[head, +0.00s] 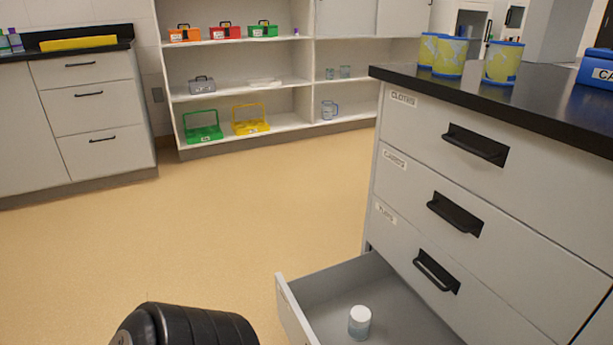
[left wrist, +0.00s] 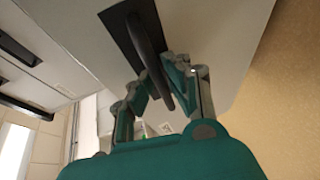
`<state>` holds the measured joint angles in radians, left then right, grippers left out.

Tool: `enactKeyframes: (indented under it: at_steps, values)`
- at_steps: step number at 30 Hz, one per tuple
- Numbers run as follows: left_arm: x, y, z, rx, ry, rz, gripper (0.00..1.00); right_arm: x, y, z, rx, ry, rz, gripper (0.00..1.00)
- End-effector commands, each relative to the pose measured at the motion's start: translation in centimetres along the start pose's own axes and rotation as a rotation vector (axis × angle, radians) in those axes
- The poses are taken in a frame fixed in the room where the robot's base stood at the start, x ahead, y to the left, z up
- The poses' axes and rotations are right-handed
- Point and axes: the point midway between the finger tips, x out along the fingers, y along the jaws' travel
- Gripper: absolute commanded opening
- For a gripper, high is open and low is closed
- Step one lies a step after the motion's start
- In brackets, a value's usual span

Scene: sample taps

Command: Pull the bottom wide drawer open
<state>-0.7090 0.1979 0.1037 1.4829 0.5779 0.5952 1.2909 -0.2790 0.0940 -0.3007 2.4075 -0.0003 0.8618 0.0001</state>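The bottom wide drawer (head: 337,283) of the grey cabinet stands out from the cabinet in the head view, low at the right. Its grey inside shows, with a small white-capped jar (head: 360,322) standing in it. The drawer's handle is out of the head view. In the left wrist view, a black bar handle (left wrist: 147,48) sits in a dark recess on the grey drawer front (left wrist: 215,35). My left gripper (left wrist: 168,80) has its fingers closed in around this handle. My right gripper is in neither view.
Three shut drawers (head: 458,212) with black handles are above the open one. Patterned tubs (head: 449,56) and a blue box (head: 597,70) stand on the black countertop. Open tan floor (head: 200,235) lies left of the drawer. Shelves (head: 240,90) stand at the back.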

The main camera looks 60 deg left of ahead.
Motion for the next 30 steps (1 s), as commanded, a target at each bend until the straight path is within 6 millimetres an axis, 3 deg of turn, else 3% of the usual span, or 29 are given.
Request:
enactKeyframes:
  at_steps: [11,14,24,30]
  values:
    - [-0.6,-0.1,0.0,-0.003,0.001,-0.004,0.2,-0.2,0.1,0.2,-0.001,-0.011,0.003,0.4]
    - [-1.9,-0.2,-0.1,-0.003,0.001,-0.005,0.2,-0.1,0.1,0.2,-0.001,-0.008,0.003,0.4]
    - [-8.9,-0.1,0.0,-0.002,0.0,-0.005,0.2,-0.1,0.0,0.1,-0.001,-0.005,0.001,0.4]
    - [-11.4,-0.1,0.0,-0.002,0.0,-0.003,0.2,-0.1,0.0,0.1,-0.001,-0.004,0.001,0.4]
